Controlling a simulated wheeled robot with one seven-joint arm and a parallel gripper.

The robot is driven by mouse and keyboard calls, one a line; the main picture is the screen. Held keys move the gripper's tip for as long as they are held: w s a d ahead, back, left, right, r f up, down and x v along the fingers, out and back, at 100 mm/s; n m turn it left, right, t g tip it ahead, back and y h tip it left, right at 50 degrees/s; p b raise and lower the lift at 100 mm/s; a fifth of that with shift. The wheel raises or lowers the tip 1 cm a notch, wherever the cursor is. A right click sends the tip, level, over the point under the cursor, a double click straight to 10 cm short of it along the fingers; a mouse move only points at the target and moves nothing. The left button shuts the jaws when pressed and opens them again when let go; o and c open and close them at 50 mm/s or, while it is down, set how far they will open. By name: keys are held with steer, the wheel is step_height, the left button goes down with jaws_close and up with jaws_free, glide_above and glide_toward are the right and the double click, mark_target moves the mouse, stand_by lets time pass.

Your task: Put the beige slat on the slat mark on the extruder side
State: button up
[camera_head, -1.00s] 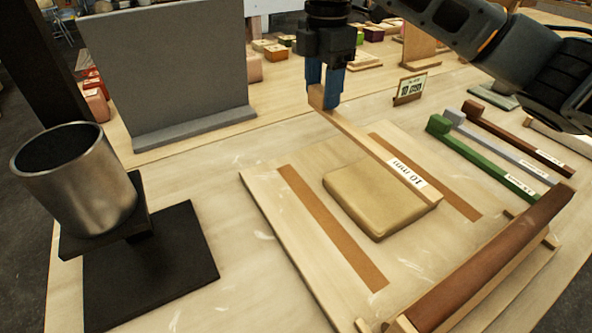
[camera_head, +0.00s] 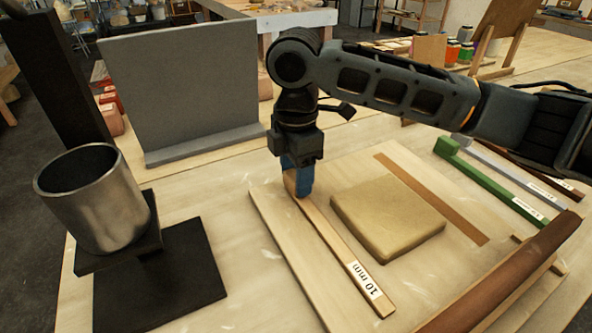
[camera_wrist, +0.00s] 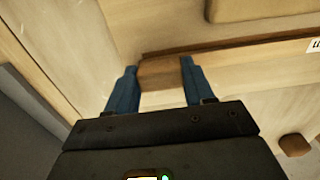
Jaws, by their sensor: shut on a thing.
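My gripper (camera_head: 298,186), with blue fingers, is shut on the end block of the beige slat (camera_head: 345,262), which has a "10 mm" label. The slat lies along the left side of the wooden board (camera_head: 268,222), over the place of the left brown slat mark. In the wrist view the block (camera_wrist: 160,73) sits between the fingers (camera_wrist: 157,72), with a thin dark brown strip (camera_wrist: 215,48) beside the slat. I cannot tell whether the slat touches the board. The right brown mark (camera_head: 430,198) is bare. A tan slab (camera_head: 388,218) lies between the slat and this mark.
A metal cup (camera_head: 98,205) on a black stand is at the left, with a grey upright panel (camera_head: 185,95) behind. Green (camera_head: 490,180) and grey (camera_head: 505,165) slats lie at the right.

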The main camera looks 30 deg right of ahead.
steer(key=o, duration=1.2)
steer(key=shift+f, duration=0.1)
step_height(320, 180, up, 12)
